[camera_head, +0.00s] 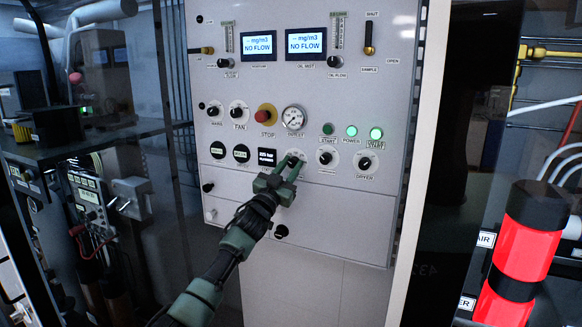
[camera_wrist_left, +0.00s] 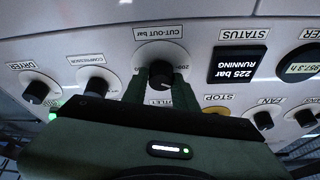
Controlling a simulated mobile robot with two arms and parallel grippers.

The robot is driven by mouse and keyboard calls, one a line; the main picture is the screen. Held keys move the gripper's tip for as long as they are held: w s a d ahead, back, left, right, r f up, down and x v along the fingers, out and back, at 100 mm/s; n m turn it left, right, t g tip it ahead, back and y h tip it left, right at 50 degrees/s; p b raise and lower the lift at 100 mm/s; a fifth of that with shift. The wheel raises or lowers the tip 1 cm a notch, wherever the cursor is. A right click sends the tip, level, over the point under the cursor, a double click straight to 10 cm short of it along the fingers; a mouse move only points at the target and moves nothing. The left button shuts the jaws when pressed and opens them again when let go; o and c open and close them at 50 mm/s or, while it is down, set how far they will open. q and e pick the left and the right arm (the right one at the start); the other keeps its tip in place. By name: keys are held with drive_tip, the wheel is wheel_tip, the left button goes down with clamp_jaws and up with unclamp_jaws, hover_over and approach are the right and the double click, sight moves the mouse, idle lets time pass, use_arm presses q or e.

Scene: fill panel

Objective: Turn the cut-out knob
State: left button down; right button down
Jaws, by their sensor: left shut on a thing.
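The cut-out knob (camera_wrist_left: 161,72) is a black dial on a white round plate under the label "CUT-OUT bar". In the wrist view the panel's lettering is upside down. My left gripper (camera_wrist_left: 160,86) has its green fingers on both sides of the knob and is shut on it. In the head view my left gripper (camera_head: 288,167) reaches the lower middle of the grey panel (camera_head: 330,225) and covers most of the knob, so its pointer is hard to read there. My right gripper is not in view.
The compressor knob (camera_head: 326,158) and the dryer knob (camera_head: 365,163) sit close to the right of my gripper. The status display (camera_head: 267,157) is to its left. A red stop button (camera_head: 266,115) and a gauge (camera_head: 293,118) are above. A red-and-black cylinder (camera_head: 520,250) stands at far right.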

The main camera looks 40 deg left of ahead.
use_arm(q)
drive_tip(key=shift+m+h, duration=1.2)
drive_tip(key=shift+m, duration=1)
drive_tip(key=c, duration=1.1)
unclamp_jaws()
drive_tip(key=shift+s+f, duration=0.3)
drive_tip(key=shift+s, duration=0.1)
drive_tip(key=a+b+v, duration=0.1)
drive_tip(key=b+v, duration=0.1)
drive_tip(key=v, duration=0.4)
drive_tip(key=shift+s+d+b, duration=0.3)
drive_tip(key=shift+s+d, duration=0.2)
drive_tip(key=shift+d, duration=0.05)
